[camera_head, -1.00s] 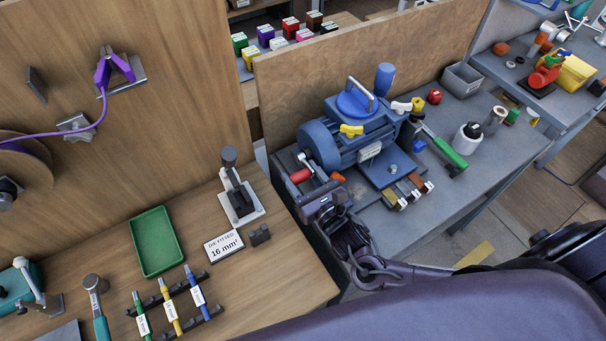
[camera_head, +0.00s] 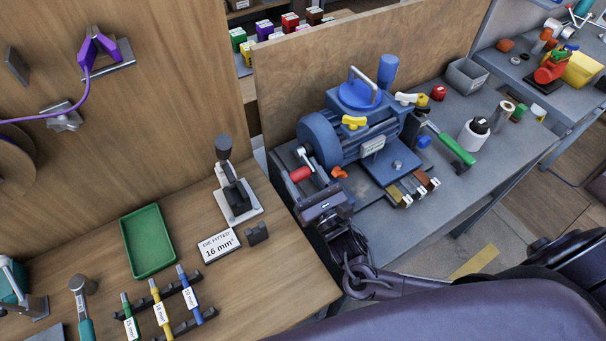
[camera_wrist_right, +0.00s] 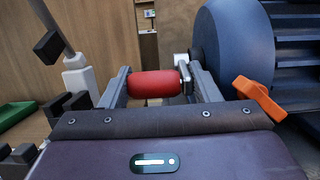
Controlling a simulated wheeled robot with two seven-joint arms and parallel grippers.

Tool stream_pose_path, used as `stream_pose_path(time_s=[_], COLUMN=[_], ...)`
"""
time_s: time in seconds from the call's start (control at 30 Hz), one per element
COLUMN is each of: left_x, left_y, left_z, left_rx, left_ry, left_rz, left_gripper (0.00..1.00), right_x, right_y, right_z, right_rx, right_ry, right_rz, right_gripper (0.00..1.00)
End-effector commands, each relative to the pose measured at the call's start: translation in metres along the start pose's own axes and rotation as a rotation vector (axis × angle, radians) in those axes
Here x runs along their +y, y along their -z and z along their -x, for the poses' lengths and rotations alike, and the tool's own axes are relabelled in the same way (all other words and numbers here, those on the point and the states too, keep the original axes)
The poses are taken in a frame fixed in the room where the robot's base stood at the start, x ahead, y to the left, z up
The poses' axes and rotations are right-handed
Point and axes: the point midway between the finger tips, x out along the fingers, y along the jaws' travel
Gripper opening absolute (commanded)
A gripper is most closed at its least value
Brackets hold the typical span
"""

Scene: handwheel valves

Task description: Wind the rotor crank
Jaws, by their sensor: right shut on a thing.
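The blue machine (camera_head: 345,145) stands on the grey bench, with a round blue housing at its left end. Its rotor crank has a red handle (camera_head: 300,174) on a short metal arm (camera_head: 306,157) beside that housing. My right gripper (camera_head: 318,195) is at the handle, in front of the machine. In the right wrist view the red handle (camera_wrist_right: 153,84) lies crosswise between my two fingers, and the gripper is shut on it. The round housing (camera_wrist_right: 232,52) is just right of the fingers. My left gripper is in neither view.
An orange wing-shaped knob (camera_wrist_right: 260,98) sits close to the right finger; it also shows in the head view (camera_head: 339,172). A wooden panel (camera_head: 290,75) stands behind the machine. A green-handled lever (camera_head: 457,150) projects at its right. A wooden bench with a green tray (camera_head: 128,249) is at left.

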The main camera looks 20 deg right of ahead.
Motion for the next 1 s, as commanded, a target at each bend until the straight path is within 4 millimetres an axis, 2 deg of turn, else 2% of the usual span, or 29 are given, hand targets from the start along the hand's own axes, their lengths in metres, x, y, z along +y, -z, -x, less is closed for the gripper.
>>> stream_pose_path(time_s=[0.1,0.4,0.47,0.8,1.0], left_x=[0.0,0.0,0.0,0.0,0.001], left_y=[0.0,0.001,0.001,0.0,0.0], left_z=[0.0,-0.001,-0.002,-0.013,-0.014], left_rx=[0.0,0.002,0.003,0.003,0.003], left_ry=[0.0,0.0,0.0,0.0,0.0], left_rz=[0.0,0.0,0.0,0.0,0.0], left_gripper=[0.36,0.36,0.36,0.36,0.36], right_x=[0.0,0.0,0.0,0.0,0.0], right_y=[-0.001,0.001,0.002,0.002,0.0], right_z=[0.0,0.004,0.01,0.065,0.078], right_rx=[-0.001,0.002,0.003,0.002,0.0], right_ry=[0.0,0.0,-0.001,-0.001,-0.001], right_rz=[0.0,0.0,0.0,0.0,0.0], right_gripper=[0.65,0.65,0.65,0.65,0.65])
